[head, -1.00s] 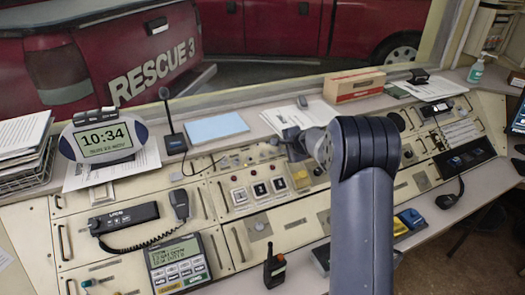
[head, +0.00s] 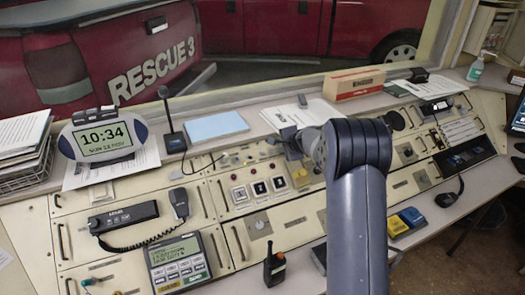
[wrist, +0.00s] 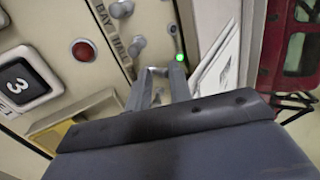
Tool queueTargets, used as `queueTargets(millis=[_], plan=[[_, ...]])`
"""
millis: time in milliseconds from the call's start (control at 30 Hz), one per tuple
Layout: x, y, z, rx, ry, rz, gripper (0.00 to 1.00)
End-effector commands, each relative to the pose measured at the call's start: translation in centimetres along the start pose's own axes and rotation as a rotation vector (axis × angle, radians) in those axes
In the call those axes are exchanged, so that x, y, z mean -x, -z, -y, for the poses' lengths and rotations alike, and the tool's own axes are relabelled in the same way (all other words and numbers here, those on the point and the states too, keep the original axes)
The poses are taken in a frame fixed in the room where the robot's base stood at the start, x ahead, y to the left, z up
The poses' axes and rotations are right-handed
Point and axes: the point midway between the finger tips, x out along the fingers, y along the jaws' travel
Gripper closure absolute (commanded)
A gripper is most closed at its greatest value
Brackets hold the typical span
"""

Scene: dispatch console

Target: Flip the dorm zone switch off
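In the wrist view, my gripper (wrist: 161,76) reaches over a cream panel with a row of silver toggle switches. Its two fingers stand apart, with a gap between them. A switch labelled BAY (wrist: 121,9) and one labelled HALL (wrist: 137,46) show left of the fingertips. A pale metallic piece (wrist: 157,72) shows between the tips; I cannot tell whether it is the dorm switch or touches the fingers. No dorm label is visible. A green lamp (wrist: 180,57) glows just beyond the right finger. In the head view, my gripper (head: 292,143) is small and partly hidden by my arm.
A red lamp (wrist: 82,50) and a square button marked 3 (wrist: 25,83) lie left of my gripper. White papers (head: 300,114) and a cardboard box (head: 354,83) lie behind it. A desk microphone (head: 171,125) and clock (head: 101,138) stand farther left.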

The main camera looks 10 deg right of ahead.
Motion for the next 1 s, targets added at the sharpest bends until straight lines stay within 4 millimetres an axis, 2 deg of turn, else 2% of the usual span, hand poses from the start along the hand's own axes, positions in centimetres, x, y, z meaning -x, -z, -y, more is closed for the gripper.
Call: queueTargets(millis=[567, 867, 1000], plan=[[0.2, 0.0, -1.5, -0.001, -0.004, 0.001, 0.80], [0.5, 0.0, -1.2, 0.000, -0.002, 0.000, 0.80], [1.3, 0.0, -0.8, 0.000, 0.000, -0.001, 0.80]])
